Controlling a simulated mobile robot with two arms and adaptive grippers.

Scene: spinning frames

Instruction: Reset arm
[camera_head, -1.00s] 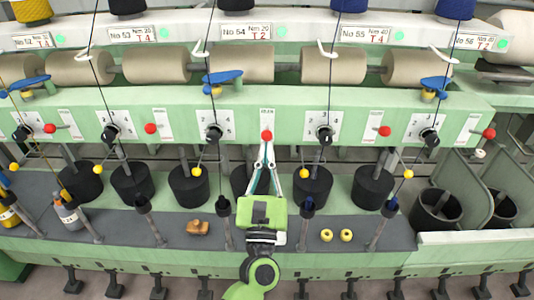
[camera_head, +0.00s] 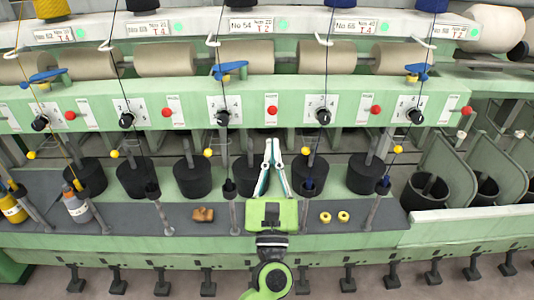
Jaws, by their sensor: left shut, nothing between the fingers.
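My left gripper (camera_head: 272,143) is in the middle of the camera_head view, reaching away from me toward the spinning frame. Its green body is low in the picture and its two fingers come together at the tips. It is shut and empty. The fingertips show just below the red knob (camera_head: 272,110) on the pale green panel (camera_head: 300,92), apart from it in the picture. My right gripper is not in view.
Several black cylinders (camera_head: 195,181) stand in a row behind the grey shelf (camera_head: 165,215). Thin posts (camera_head: 233,217) rise on both sides of my gripper. A brown object (camera_head: 203,214) and two yellow rings (camera_head: 325,217) lie on the shelf. Bottles (camera_head: 76,207) stand at left.

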